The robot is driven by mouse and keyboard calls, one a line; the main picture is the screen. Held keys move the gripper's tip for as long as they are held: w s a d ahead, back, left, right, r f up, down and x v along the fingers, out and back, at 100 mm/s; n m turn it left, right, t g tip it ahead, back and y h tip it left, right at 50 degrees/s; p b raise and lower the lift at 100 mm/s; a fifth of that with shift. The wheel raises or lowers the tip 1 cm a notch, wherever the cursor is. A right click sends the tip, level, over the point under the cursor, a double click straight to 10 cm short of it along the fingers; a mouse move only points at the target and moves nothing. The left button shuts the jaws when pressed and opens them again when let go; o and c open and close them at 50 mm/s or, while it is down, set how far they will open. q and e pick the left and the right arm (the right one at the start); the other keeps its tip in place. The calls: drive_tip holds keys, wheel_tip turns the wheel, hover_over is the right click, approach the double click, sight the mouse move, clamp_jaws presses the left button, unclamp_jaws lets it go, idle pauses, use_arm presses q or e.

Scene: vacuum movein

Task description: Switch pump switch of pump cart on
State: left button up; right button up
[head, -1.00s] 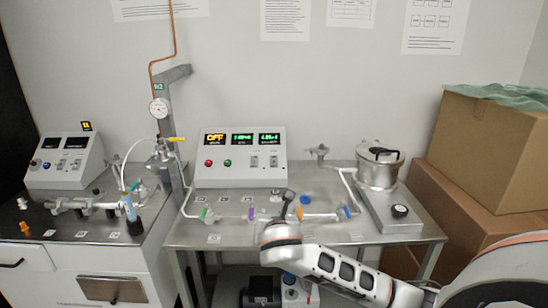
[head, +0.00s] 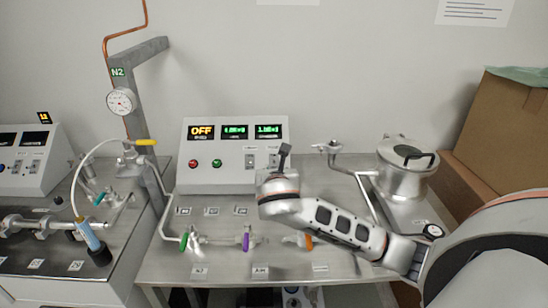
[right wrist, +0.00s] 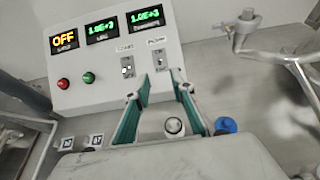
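The pump cart's sloped control panel (head: 235,175) stands on the steel-topped cart (head: 215,265); its left display (head: 201,132) reads OFF. Two small switches sit at the panel's lower right: a left switch (right wrist: 127,68) and a right switch (right wrist: 158,63). Their labels are too blurred to read surely, so I cannot tell which is the pump switch. My right gripper (head: 284,152) is in front of the panel's right end and partly covers the right switch in the head view. In the right wrist view its teal fingers (right wrist: 166,84) are apart and empty, just below the switches. My left gripper is not in view.
A red button (right wrist: 63,84) and a green button (right wrist: 89,77) sit left of the switches. Glass tubing with a purple valve (head: 246,240) lies in front of the panel. A metal pot (head: 404,178) stands at right, with cardboard boxes (head: 510,125) behind it.

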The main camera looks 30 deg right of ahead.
sight(274, 163)
drive_tip(key=shift+x, duration=3.85)
clamp_jaws()
